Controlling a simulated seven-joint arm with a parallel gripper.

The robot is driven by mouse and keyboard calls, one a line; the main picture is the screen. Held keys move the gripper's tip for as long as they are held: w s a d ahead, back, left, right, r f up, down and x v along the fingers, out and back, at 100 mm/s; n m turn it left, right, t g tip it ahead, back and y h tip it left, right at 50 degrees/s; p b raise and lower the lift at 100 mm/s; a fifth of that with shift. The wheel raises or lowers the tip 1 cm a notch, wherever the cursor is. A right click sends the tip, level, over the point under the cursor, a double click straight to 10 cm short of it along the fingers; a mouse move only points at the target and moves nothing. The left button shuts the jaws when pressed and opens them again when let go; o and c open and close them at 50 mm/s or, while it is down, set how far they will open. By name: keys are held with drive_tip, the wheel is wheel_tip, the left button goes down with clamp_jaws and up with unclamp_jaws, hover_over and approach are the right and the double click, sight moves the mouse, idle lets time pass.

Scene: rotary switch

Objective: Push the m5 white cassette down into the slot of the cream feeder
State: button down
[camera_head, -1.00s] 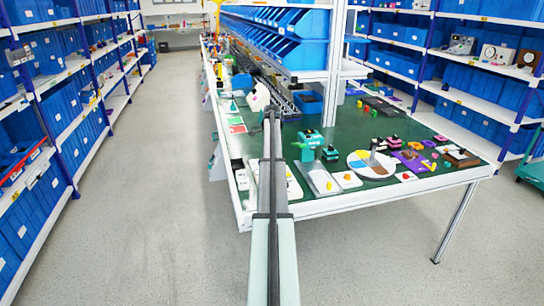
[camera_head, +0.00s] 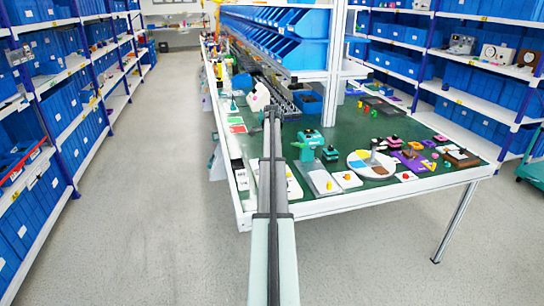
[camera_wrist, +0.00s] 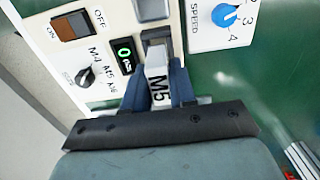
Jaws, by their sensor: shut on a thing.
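The white cassette (camera_wrist: 158,88) marked M5 shows in the wrist view between the two dark blue fingers of my gripper (camera_wrist: 160,83). My gripper is shut on it. The cream feeder (camera_wrist: 122,18) lies just beyond. A grey-rimmed slot (camera_wrist: 156,38) in its face is directly above the cassette in the picture. The cassette's far end is at the slot; I cannot tell how deep it sits. In the head view my arm hides the gripper and most of the feeder.
The green table (camera_head: 330,212) has several other items to the right.

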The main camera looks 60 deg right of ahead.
drive_tip(key=shift+f, duration=1.45)
drive_tip(key=c, duration=0.8)
unclamp_jaws()
drive_tip(key=shift+f, duration=0.1)
drive_tip(key=shift+c, duration=0.2)
wheel_tip(320, 180, up, 14)
drive_tip(key=shift+f, duration=0.1)
